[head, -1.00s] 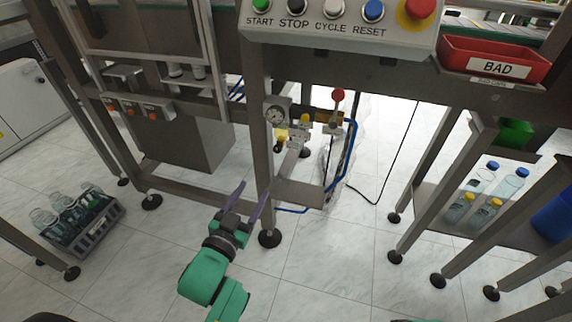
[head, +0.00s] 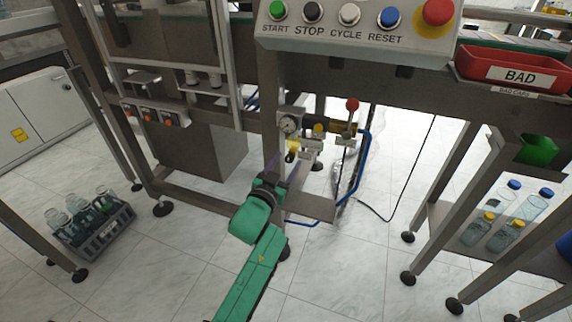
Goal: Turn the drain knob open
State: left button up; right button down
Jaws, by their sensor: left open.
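A small air-supply unit is mounted beside the steel post, with a round gauge (head: 289,125) on it. A yellow part with a dark lower end (head: 292,147) hangs below the gauge; it looks like the drain knob, though it is small and partly hidden. My left gripper (head: 284,164) is open, its purple fingers pointing up towards this yellow part from just below. I cannot tell whether they touch it. Nothing shows between the fingers. My right gripper is not in view.
A bottle crate (head: 105,238) stands at the left; the floor between is clear.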

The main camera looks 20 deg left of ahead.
pick_arm(q)
grip_shut()
